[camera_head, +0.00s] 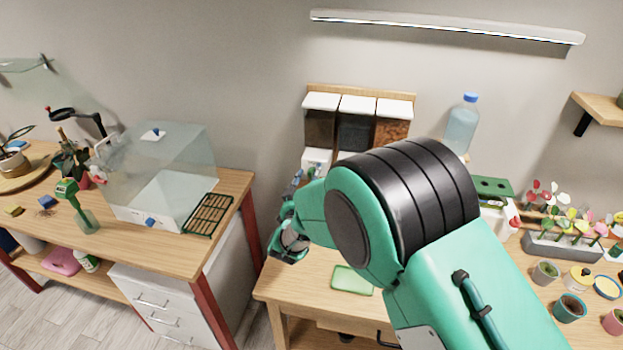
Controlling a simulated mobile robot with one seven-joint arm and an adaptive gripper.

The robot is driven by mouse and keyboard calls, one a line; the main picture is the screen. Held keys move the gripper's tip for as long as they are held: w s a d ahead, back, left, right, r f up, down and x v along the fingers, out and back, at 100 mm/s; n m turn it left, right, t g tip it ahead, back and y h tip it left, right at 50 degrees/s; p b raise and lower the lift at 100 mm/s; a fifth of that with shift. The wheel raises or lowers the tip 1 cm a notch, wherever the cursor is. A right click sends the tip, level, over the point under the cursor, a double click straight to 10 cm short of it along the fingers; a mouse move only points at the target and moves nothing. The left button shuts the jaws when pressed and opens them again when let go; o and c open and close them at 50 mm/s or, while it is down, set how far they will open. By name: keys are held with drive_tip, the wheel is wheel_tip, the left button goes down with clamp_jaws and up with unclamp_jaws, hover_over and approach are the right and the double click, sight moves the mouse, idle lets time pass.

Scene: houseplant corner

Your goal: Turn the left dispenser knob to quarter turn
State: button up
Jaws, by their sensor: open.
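A dispenser with three clear bins and white lids (358,103) stands against the wall on a wooden back panel. The left bin (320,128) holds dark brown material, the middle one dark grey, the right one reddish brown. The white lower front of the left dispenser (316,158) shows below its bin. I cannot make out the left knob or its angle; my arm covers much of the lower front. My gripper (304,177) is small in view, open, just in front of the left dispenser's lower part. I cannot tell whether it touches anything.
A green mat (352,280) lies on the wooden table in front. A water bottle (461,124) stands right of the dispenser. Pots and a flower planter (562,247) fill the right side. A clear box (165,175) stands on the left table, across a gap.

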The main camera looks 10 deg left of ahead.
drive_tip(key=c, duration=1.1)
drive_tip(key=shift+m+b, duration=0.5)
drive_tip(key=shift+c, duration=0.2)
drive_tip(key=m+b, duration=0.1)
drive_tip(key=m, duration=0.4)
drive_tip(key=m+b, duration=0.1)
drive_tip(key=m, duration=0.5)
drive_tip(key=m+b, duration=0.1)
drive_tip(key=m, duration=0.4)
drive_tip(key=shift+w+d+m, duration=0.1)
drive_tip(key=shift+d+m, duration=0.15)
drive_tip(key=shift+m, duration=0.15)
